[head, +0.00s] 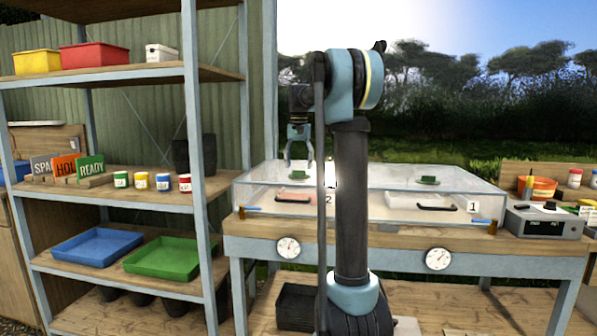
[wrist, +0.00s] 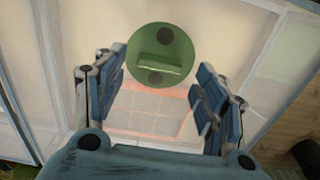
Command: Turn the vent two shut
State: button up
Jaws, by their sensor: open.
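Vent two is a round green knob (wrist: 160,40) on the clear lid, with a raised grip bar across it and two dark spots. In the head view this vent (head: 299,175) sits on the left half of the propagator, near the 2 label (head: 328,199). My gripper (head: 299,160) is open above it, pointing down, with nothing between the fingers. In the wrist view the knob lies ahead of and between the open fingers (wrist: 160,88), apart from both. The bar runs roughly across the picture, from finger side to finger side.
A second green vent (head: 428,180) is on the right half of the clear case (head: 370,212), near the 1 label (head: 473,207). Black handles are on the front. A grey device (head: 543,222) stands right; a shelf with trays stands left.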

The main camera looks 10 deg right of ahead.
notch_tip(320, 180, up, 9)
dwell(0.4)
jog(key=s+d+f+n, duration=0.1)
jog(key=s+f, duration=0.4)
jog(key=s, duration=0.7)
jog(key=s+d+f+n+t, duration=0.1)
jog(key=s+f+n+t, duration=0.1)
jog(key=s+f, duration=3)
jog(key=shift+s+d+f+n, duration=0.15)
jog(key=shift+d+n, duration=0.1)
jog(key=shift+n, duration=0.25)
